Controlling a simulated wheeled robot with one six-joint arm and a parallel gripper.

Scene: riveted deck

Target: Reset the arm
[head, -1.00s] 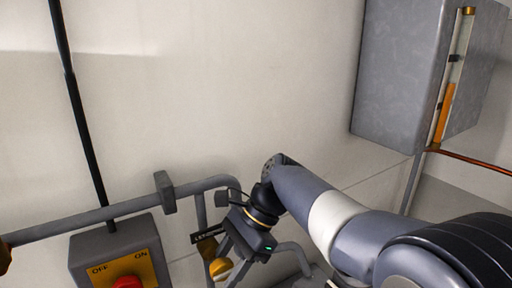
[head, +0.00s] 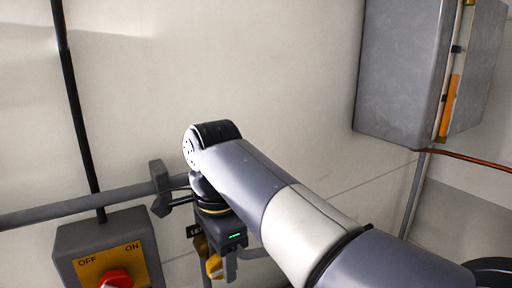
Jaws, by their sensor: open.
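My gripper (head: 222,266) hangs at the end of my arm in the lower middle of the head view, pointing down. It is open, and I see nothing held in it. Its dark body with a green light shows, but the fingertips are partly hidden or cut off by the bottom edge. A yellow-orange knob (head: 214,267) shows right by the fingers; I cannot tell whether they touch. My arm reaches in from the lower right, and its wrist is bent downward in front of the pale wall.
A switch box (head: 80,240) with a red knob (head: 115,279) and OFF/ON marks is at lower left. A grey pipe (head: 90,204) runs behind my wrist. A grey cabinet (head: 400,75) hangs at upper right. The pale wall (head: 220,60) above is clear.

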